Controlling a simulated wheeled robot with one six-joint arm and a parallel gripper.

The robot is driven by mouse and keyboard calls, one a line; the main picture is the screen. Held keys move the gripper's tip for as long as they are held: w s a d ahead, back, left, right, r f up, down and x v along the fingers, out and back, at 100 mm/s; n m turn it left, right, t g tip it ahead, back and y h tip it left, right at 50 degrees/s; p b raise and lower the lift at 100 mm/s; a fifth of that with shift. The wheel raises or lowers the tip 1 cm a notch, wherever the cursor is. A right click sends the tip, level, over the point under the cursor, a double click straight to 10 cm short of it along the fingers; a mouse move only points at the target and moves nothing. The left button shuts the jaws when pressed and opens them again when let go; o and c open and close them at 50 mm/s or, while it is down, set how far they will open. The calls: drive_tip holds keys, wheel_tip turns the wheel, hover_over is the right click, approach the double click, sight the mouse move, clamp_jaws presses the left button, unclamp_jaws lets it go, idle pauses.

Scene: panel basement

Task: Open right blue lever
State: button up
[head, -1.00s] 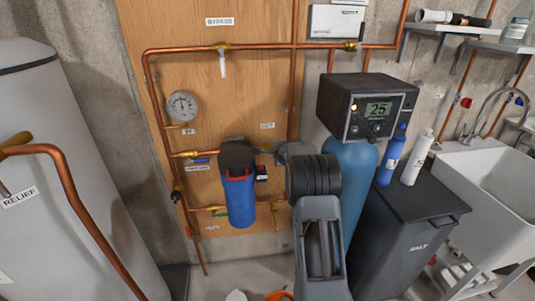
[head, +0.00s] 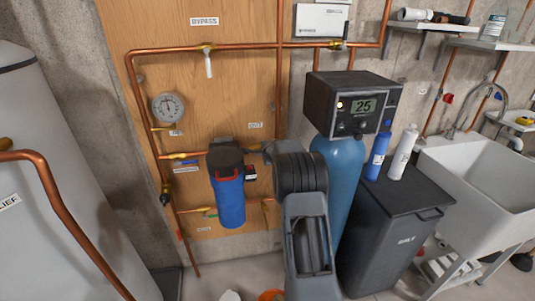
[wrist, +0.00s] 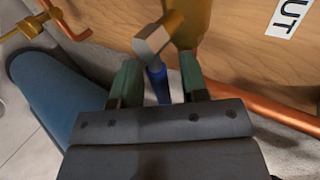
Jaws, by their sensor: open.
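In the wrist view, a blue lever (wrist: 158,84) hangs below a metal nut (wrist: 153,40) beside a brass valve body (wrist: 190,22). My gripper (wrist: 158,86) is open, with one green fingertip on each side of the blue lever. I cannot tell whether either finger touches it. In the head view, my arm and the blue filter housing (head: 230,202) hide the gripper and this lever.
An OUT label (wrist: 291,14) is on the wooden board, with a copper pipe (wrist: 270,108) below it. A blue cylinder (wrist: 45,100) is close on the left in the wrist view. The softener tank (head: 345,165) and black salt bin (head: 395,215) stand right of the arm.

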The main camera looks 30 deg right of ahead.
drive_tip(key=shift+r+p, duration=0.45)
wheel_tip(320, 180, up, 3)
drive_tip(key=shift+f+p, duration=0.1)
drive_tip(key=shift+p, duration=1.1)
drive_tip(key=v, duration=1.6)
drive_tip(key=shift+s+a, duration=0.25)
drive_tip(key=shift+a, duration=0.15)
